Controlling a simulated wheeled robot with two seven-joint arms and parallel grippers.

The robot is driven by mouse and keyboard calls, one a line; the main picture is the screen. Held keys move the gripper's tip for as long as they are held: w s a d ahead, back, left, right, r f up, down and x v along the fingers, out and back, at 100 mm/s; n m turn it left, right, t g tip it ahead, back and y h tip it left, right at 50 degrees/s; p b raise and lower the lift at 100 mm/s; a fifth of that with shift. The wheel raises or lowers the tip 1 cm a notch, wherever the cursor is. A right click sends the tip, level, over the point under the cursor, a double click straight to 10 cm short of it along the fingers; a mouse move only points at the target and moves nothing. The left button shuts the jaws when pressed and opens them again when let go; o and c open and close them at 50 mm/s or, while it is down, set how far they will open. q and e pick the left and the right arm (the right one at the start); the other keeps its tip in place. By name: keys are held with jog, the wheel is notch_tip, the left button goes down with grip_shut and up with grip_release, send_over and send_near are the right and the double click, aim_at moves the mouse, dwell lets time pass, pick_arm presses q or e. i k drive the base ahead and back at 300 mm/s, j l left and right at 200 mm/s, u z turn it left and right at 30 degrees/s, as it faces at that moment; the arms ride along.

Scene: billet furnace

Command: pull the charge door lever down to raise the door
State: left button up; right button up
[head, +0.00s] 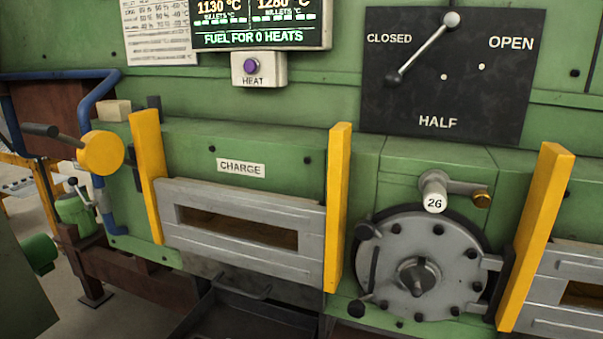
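The charge door (240,235) is a grey metal panel with a slot in it, low between two upright yellow guides. A brownish surface shows through the slot. The CHARGE label (240,168) is on the green furnace wall above the door. To the left of the door, the lever has a round yellow hub (101,152). Its short rod runs up and left to a dark grip (40,130), so the lever is tilted upward. Neither of my grippers is in view.
A black dial board (450,75) with a silver pointer hangs upper right. Below it is a round grey hatch (420,265) with knobs. A HEAT button box (258,68) is under the display. A blue pipe (92,100) runs behind the lever. A dark tray (240,310) is below the door.

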aim_at(99, 153)
jog(key=u, duration=1)
